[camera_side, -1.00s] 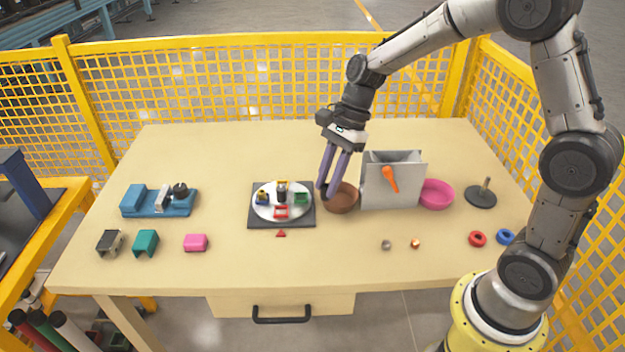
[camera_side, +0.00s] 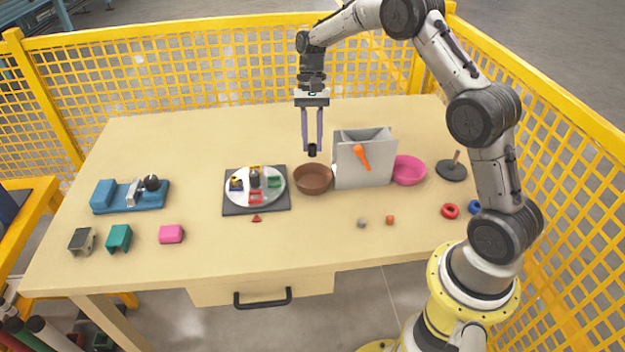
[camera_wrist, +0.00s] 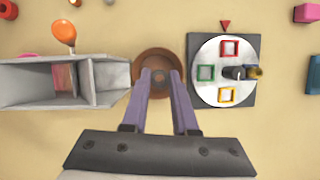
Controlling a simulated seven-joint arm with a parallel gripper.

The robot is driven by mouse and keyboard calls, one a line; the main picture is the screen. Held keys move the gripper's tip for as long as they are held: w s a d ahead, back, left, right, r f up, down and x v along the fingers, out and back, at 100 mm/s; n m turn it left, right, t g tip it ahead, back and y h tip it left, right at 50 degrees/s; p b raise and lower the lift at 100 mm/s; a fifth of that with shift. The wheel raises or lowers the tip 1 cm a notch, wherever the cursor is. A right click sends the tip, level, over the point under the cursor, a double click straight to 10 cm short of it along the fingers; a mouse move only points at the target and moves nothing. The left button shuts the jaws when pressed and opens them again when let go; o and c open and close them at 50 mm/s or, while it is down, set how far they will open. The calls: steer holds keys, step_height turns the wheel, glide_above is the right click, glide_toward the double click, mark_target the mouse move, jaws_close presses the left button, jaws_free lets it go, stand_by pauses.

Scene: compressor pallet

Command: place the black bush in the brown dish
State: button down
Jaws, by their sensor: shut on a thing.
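The black bush (camera_side: 312,151) is small and dark, held between the fingertips of my gripper (camera_side: 312,145). My gripper points straight down with its fingers shut on it. The brown dish (camera_side: 313,186) is a round bowl on the table; the bush is in the air above its far side, apart from it in the side view. In the wrist view the dish (camera_wrist: 160,53) lies behind the fingertips of my gripper (camera_wrist: 159,76), and the bush (camera_wrist: 159,78) overlaps the dish. The dish's inside is partly hidden there by the fingers.
A grey bin (camera_side: 362,165) with an orange spoon-like piece (camera_side: 361,156) stands right of the dish, with a pink bowl (camera_side: 408,170) beyond. A white turntable (camera_side: 268,188) on a dark plate is close on the left. Small red and blue rings lie farther right.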

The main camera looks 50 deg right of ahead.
step_height(320, 180, down, 9)
steer(key=shift+f, duration=0.2)
stand_by(0.3)
steer(key=shift+f, duration=0.1)
steer(key=c, duration=0.7)
jaws_free()
